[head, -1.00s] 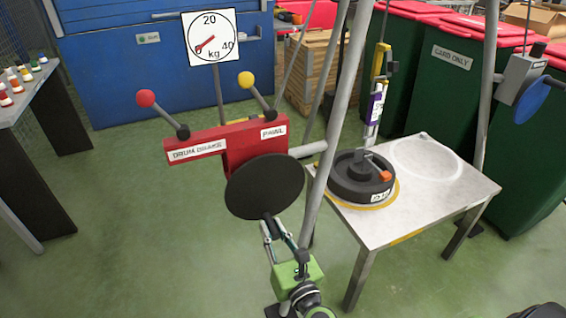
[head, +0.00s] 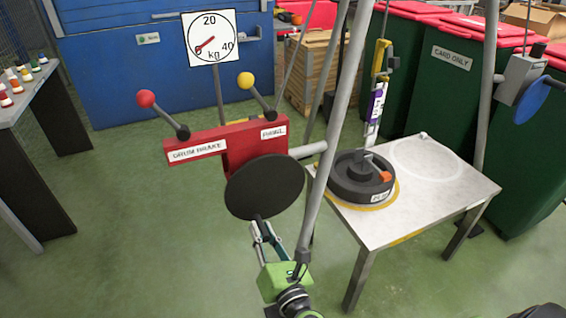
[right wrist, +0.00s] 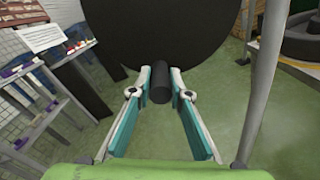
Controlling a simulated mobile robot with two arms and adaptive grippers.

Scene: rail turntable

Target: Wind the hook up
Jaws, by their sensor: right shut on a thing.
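A red winch box (head: 247,143) carries a black round wheel (head: 264,187) with a dark handle at its lower edge. My right gripper (head: 258,228) is shut on that handle (right wrist: 160,84), below the wheel; the right wrist view shows it between both fingers. A yellow hook piece (head: 381,57) and a striped scale bar with a purple label (head: 376,105) hang above a black round weight (head: 361,180). Whether the hook touches the weight's upright stem is too small to tell. The dial (head: 209,39) needle sits near 0. My left gripper is not in view.
The red-knobbed drum brake lever (head: 163,113) and yellow-knobbed pawl lever (head: 257,95) rise from the box. The weight stands on a yellow ring on a pale table (head: 420,205), which has an empty white circle. A grey leg (head: 330,140) stands right beside the wheel.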

